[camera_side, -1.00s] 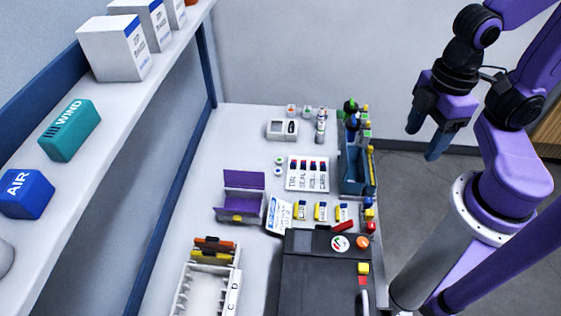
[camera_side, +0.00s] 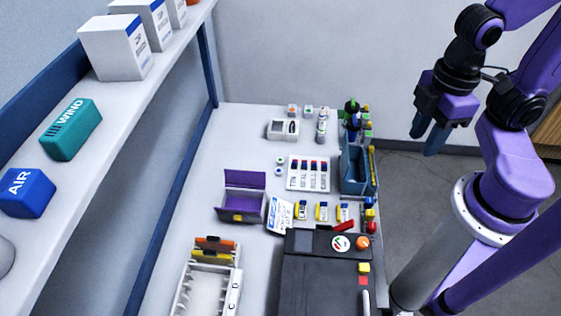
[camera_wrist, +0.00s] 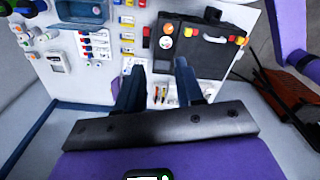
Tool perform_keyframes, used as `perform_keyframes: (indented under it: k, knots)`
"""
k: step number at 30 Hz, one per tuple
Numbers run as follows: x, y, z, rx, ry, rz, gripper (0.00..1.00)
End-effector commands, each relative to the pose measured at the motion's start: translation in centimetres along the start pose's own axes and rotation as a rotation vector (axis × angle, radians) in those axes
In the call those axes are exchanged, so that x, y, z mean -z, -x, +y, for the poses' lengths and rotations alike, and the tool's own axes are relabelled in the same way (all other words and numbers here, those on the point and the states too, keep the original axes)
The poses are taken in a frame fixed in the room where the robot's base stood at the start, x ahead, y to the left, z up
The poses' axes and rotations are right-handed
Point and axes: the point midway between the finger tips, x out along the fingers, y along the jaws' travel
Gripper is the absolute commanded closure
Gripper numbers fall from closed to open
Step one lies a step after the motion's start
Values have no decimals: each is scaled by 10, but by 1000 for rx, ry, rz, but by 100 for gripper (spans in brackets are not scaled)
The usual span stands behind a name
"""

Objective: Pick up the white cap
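I cannot single out the white cap with certainty, as the small parts are tiny in both views. Two small round pale pieces, one with a green centre (camera_side: 280,160) and one with a blue centre (camera_side: 278,171), lie left of the white labelled rack (camera_side: 308,186). Small capped bottles (camera_side: 308,112) and a taller vial (camera_side: 321,130) stand at the back of the bench. My gripper (camera_side: 426,143) is open and empty, high in the air to the right of the bench. Its two fingers stand apart in the wrist view (camera_wrist: 157,85).
A blue bin (camera_side: 356,188) with bottles stands at the bench's right edge. A dark device (camera_side: 310,275), a purple open box (camera_side: 232,203) and a white slotted rack (camera_side: 190,290) fill the front. A shelf (camera_side: 125,130) with boxes overhangs the left. Bare bench shows at centre left.

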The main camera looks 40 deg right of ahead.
Motion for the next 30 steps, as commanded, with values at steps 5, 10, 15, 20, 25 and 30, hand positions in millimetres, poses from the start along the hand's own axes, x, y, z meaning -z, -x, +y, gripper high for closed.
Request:
perform_keyframes:
  k: [5, 10, 15, 20, 25, 30]
  knots:
    - [9, -3, 4, 1, -21, 4, 63]
    - [48, -16, 26, 5, -112, 31, 63]
    - [97, -40, 62, 2, -238, 73, 63]
    - [136, -67, 103, -8, -359, 116, 63]
    - [167, -100, 152, -27, -489, 159, 63]
    - [186, -139, 202, -55, -619, 202, 63]
